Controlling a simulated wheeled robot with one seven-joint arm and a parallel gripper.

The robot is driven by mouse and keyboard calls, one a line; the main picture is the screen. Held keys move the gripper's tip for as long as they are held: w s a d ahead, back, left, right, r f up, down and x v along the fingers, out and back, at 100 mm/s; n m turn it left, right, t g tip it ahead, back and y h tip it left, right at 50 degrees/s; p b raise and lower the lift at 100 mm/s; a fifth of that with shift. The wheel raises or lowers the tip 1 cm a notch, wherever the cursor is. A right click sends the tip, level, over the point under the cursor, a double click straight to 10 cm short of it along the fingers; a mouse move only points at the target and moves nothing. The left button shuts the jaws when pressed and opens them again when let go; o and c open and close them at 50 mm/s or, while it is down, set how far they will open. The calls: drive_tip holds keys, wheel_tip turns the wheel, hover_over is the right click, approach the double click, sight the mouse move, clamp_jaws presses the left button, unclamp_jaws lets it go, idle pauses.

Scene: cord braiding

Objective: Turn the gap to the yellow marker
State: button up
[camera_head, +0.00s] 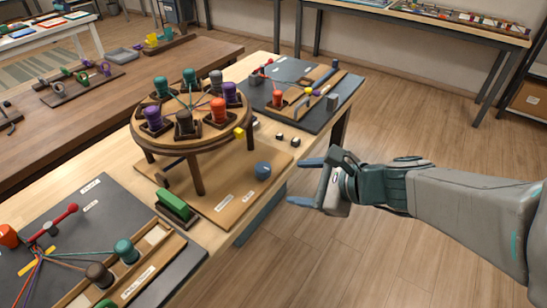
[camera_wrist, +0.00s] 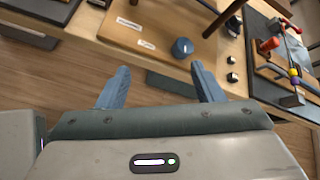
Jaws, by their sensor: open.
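A round wooden braiding stand (camera_head: 150,143) on legs carries several coloured bobbins with cords meeting at its middle. The widest space between bobbins appears at its left, between a purple bobbin (camera_head: 152,117) and a teal bobbin (camera_head: 161,86). The yellow marker (camera_head: 239,134) is at the stand's right front edge. A blue knob (camera_head: 263,170) sits on the wooden base board, and also shows in the wrist view (camera_wrist: 182,48). My gripper (camera_head: 305,182) is open and empty, right of the knob and apart from it. Its two blue fingers (camera_wrist: 160,67) point toward the board.
A green-topped block (camera_head: 173,205) stands at the board's front left. Dark mats with bobbins and rods lie in front (camera_head: 60,215) and behind (camera_head: 300,108). Small dark blocks (camera_head: 288,138) lie near the table's right edge. Open floor is right of the table.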

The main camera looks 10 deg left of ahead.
sight(265, 168)
drive_tip(key=w+a+f+m+t, duration=0.1)
drive_tip(key=w+a+f+m, duration=0.1)
drive_tip(key=w+a+f, duration=0.1)
drive_tip(key=w+a+f+m+b, duration=0.1)
drive_tip(key=w+a+f+m, duration=0.2)
drive_tip(key=w+a+f, duration=0.1)
drive_tip(key=w+a+f+m+t, duration=0.1)
drive_tip(key=w+a+f+m, duration=0.2)
drive_tip(key=w+a, duration=0.1)
drive_tip(key=shift+w+a+f+t+y+b, duration=0.1)
drive_tip(key=shift+w+a+t+y+b, duration=0.1)
drive_tip(key=shift+w, duration=0.1)
drive_tip(key=shift+w+a+f+t+y+b, duration=0.1)
drive_tip(key=shift+w+y+b, duration=0.1)
drive_tip(key=shift+w, duration=0.1)
drive_tip(key=shift+c, duration=0.3)
drive_tip(key=c, duration=0.9)
